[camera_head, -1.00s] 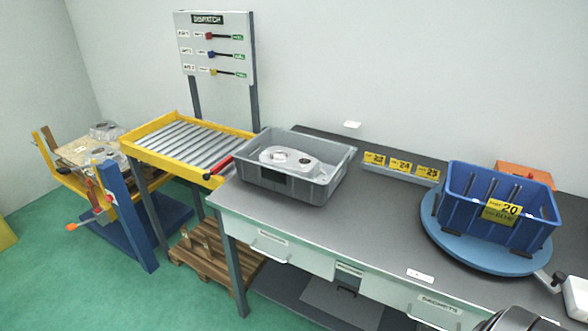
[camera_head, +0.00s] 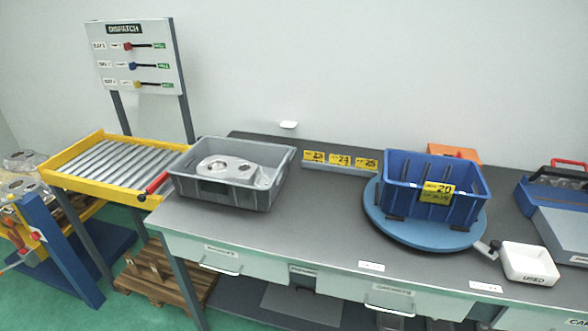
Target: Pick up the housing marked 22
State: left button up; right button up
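A silver cast housing (camera_head: 238,169) with round openings lies in a grey bin (camera_head: 262,198) on the workbench; no number can be read on it. More silver castings (camera_head: 22,162) lie on a stand at the far left edge, partly cut off, also with no readable number. I cannot tell which housing is marked 22. Neither of my grippers shows.
A blue bin (camera_head: 405,199) labelled 20 stands on a blue turntable (camera_head: 385,222). Yellow number tags (camera_head: 340,160) stand behind on the workbench (camera_head: 320,220). A yellow-framed roller conveyor (camera_head: 95,187) is left of the bench. A white tray (camera_head: 528,263) marked USED sits at right.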

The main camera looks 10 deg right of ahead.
aim_at(222, 168)
jog(key=i+j+z, duration=0.1)
jog(key=j+z, duration=0.7)
jog(key=j, duration=0.2)
jog(key=j+z, duration=0.4)
jog(key=j, duration=0.15)
